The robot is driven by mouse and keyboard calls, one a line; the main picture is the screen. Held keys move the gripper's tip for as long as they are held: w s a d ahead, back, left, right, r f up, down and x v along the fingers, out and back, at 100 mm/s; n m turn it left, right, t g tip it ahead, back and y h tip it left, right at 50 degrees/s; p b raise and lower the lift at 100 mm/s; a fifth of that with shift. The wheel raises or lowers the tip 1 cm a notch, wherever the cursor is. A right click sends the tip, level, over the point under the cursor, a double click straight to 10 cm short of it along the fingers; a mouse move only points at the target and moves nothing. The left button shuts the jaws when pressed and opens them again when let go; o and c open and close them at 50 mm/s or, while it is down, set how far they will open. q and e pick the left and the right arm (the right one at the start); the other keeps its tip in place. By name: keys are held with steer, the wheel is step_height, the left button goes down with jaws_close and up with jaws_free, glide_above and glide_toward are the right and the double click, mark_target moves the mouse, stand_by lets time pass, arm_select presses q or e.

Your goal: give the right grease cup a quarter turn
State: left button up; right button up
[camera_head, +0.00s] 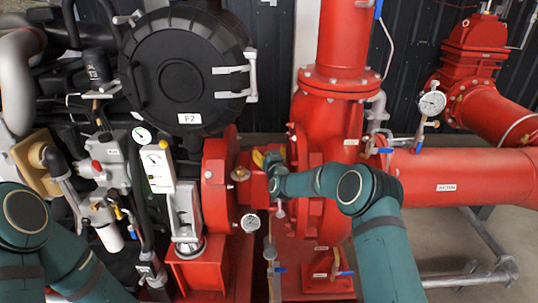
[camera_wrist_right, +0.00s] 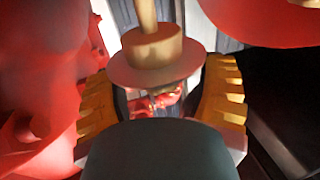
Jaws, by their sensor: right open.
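In the right wrist view a tan, brass-like grease cup (camera_wrist_right: 152,48), with a wide round flange and a thin stem, lies between the fingers of my right gripper (camera_wrist_right: 160,82). The yellow-padded fingers stand apart on either side, with no clear contact visible. In the head view my right gripper (camera_head: 266,160) is at the red pump housing (camera_head: 216,190), and the cup between its fingers is hidden there. Another small brass fitting (camera_head: 240,174) shows just left of the gripper. My left arm is at the lower left; its gripper is out of view.
A dial gauge (camera_head: 250,222) sits below the right gripper. The large red vertical pipe (camera_head: 343,40) and pump casing stand close on its right. A red suction pipe (camera_head: 460,175) runs to the right edge. A black round housing (camera_head: 185,75) is at upper left.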

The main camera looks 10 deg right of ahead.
steer(key=shift+c, duration=0.2)
steer(key=c, duration=1.1)
steer(key=shift+c, duration=0.2)
steer(key=shift+h, duration=0.4)
steer(key=m+h, duration=0.2)
steer(key=m+h+p, duration=0.1)
steer(key=h, duration=0.2)
steer(key=shift+a+m+g, duration=0.2)
steer(key=shift+m+g, duration=0.2)
steer(key=m+g+h, duration=0.1)
steer(key=m+h, duration=0.1)
steer(key=m+g+h, duration=0.1)
steer(key=h, duration=0.2)
steer(key=shift+d+m+g, duration=0.1)
steer(key=shift+m+g, duration=0.3)
steer(key=shift+m+g+h+b, duration=0.35)
steer(key=shift+m+g+h, duration=0.3)
steer(key=shift+h, duration=0.25)
steer(key=shift+d+m+g+h, duration=0.15)
steer(key=shift+m+g+h, duration=0.6)
steer(key=shift+g+h, duration=0.15)
